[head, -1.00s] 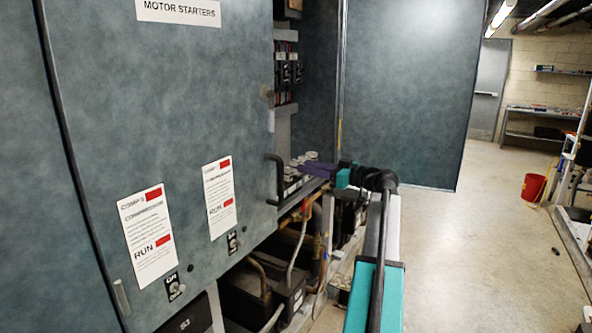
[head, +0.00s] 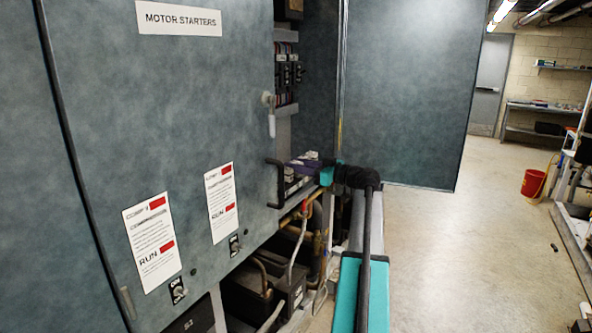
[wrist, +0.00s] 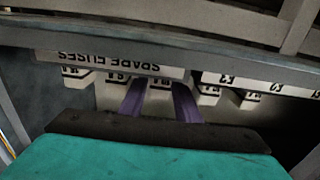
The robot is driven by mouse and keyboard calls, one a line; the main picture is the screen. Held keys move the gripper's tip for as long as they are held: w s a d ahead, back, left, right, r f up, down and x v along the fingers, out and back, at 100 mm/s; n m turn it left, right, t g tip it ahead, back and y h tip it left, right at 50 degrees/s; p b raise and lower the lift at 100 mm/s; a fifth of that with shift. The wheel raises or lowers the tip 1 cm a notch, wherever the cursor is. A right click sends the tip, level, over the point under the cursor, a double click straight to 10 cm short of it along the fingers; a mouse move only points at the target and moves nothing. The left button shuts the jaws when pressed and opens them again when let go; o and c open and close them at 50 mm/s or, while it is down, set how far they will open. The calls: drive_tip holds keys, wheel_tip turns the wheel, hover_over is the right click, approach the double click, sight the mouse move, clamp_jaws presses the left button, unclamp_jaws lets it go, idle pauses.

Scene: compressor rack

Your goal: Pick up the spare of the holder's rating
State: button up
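A row of pale spare fuses with dark marked ends sits under a strip lettered SPARE FUSES (wrist: 110,62), upside down in the wrist view. My gripper (wrist: 160,88) has two purple fingers standing apart, one on each side of one spare fuse (wrist: 158,82). I see no clear contact, and the fingertips are partly hidden under the strip. Other spare fuses (wrist: 116,76) stand to the left and right (wrist: 208,90). Their ratings are too small to read. In the head view my gripper (head: 306,162) reaches into the cabinet at the rack. Dark fuse holders (head: 288,73) are above; their rating is unreadable.
The closed cabinet door (head: 150,110) with its handle (head: 274,184) stands left of my gripper. An open grey-green door panel (head: 405,90) stands behind. Pipes and dark boxes (head: 262,295) lie below. The floor to the right is open, with a red bucket (head: 533,183) farther off.

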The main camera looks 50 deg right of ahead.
sight(297, 162)
drive_tip(key=shift+c, duration=0.2)
clamp_jaws()
drive_tip(key=shift+r, duration=0.1)
drive_tip(key=shift+r+b, duration=0.85)
drive_tip(key=shift+r, duration=0.6)
drive_tip(key=shift+s+a+r, duration=0.1)
drive_tip(key=shift+s+r, duration=0.05)
drive_tip(key=shift+s, duration=0.1)
drive_tip(key=s+a+r+b, duration=0.1)
drive_tip(key=s+a+b, duration=0.3)
drive_tip(key=s, duration=1)
drive_tip(key=shift+s+a+r, duration=0.15)
drive_tip(key=shift+a+r, duration=0.15)
drive_tip(key=shift+a, duration=0.75)
